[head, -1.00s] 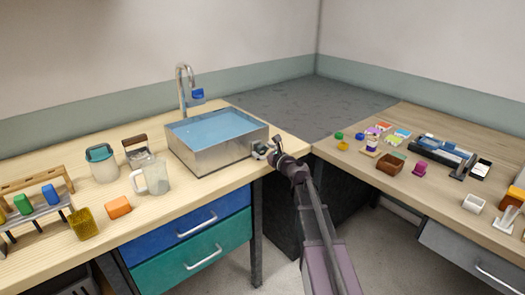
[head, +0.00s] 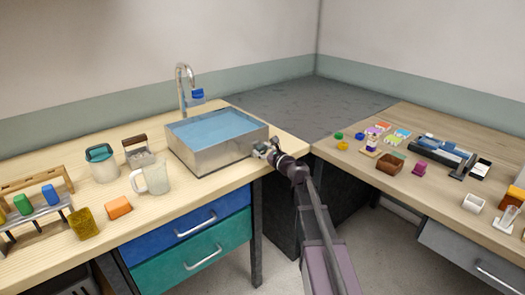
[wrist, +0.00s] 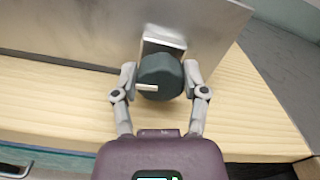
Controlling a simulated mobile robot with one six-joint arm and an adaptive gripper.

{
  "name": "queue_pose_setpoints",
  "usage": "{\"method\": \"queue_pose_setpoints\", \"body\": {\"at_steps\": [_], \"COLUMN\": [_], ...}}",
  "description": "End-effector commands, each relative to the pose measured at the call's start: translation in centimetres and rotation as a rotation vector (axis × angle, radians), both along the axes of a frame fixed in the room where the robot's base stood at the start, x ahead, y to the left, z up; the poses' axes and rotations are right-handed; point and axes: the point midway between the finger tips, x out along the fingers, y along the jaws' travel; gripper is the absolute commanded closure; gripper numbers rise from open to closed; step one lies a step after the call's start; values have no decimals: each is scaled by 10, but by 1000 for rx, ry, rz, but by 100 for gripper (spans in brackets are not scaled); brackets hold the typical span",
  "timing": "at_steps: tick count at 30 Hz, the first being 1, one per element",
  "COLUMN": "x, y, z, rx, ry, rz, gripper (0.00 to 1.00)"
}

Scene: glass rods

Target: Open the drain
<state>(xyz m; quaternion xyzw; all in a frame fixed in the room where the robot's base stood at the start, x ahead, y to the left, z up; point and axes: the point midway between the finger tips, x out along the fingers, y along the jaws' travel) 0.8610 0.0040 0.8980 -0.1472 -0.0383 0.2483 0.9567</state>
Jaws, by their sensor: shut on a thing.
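A metal sink basin (head: 205,155) filled with blue water stands on the wooden counter. On its front wall, near the right corner, is a drain knob (wrist: 160,77), dark green with a pale pointer line, on a metal mount. The pointer lies about level and points left in the wrist view. My gripper (wrist: 160,84) has one finger on each side of the knob and is shut on it. In the head view my gripper (head: 264,152) is at the basin's right front corner and hides most of the knob.
A faucet (head: 183,85) with a blue handle rises behind the basin. A clear pitcher (head: 152,178), a lidded jar (head: 102,163) and a grater-like metal item (head: 137,152) stand to the left. The counter's right edge (wrist: 270,110) is close to my gripper.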

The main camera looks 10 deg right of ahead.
Motion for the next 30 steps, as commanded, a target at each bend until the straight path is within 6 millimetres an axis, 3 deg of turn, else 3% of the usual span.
{"method": "queue_pose_setpoints", "body": {"at_steps": [30], "x": [0], "y": [3], "z": [-2], "rx": [-785], "ry": [-440], "rz": [2], "gripper": [91]}}
